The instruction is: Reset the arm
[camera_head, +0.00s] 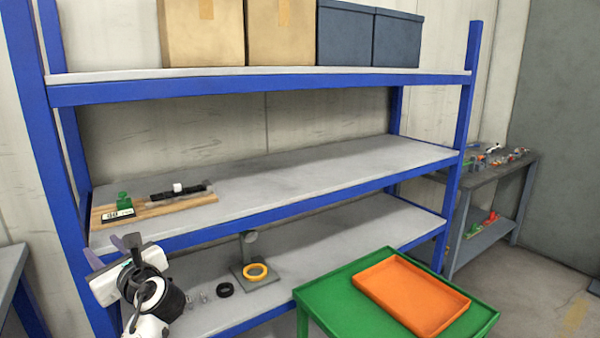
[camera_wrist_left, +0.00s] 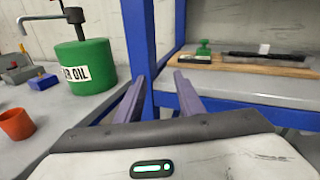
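My left gripper (camera_head: 118,249) is at the lower left of the head view, in front of the blue shelf post. Its two purple-grey fingers stand apart with nothing between them; they also show in the left wrist view (camera_wrist_left: 160,98), with the blue post beyond. My right gripper is in neither view. No screw jack can be made out for certain. A grey stand with a round head (camera_head: 250,252) is on the lower shelf, with a yellow ring (camera_head: 256,271) at its base. A black ring (camera_head: 225,290) lies to its left.
A wooden board (camera_head: 155,208) with a green-handled item is on the middle shelf (camera_head: 300,175). A green table (camera_head: 330,290) bears an orange tray (camera_head: 412,294). The left wrist view shows a green oil can (camera_wrist_left: 86,68) and an orange cup (camera_wrist_left: 16,124) on a side bench.

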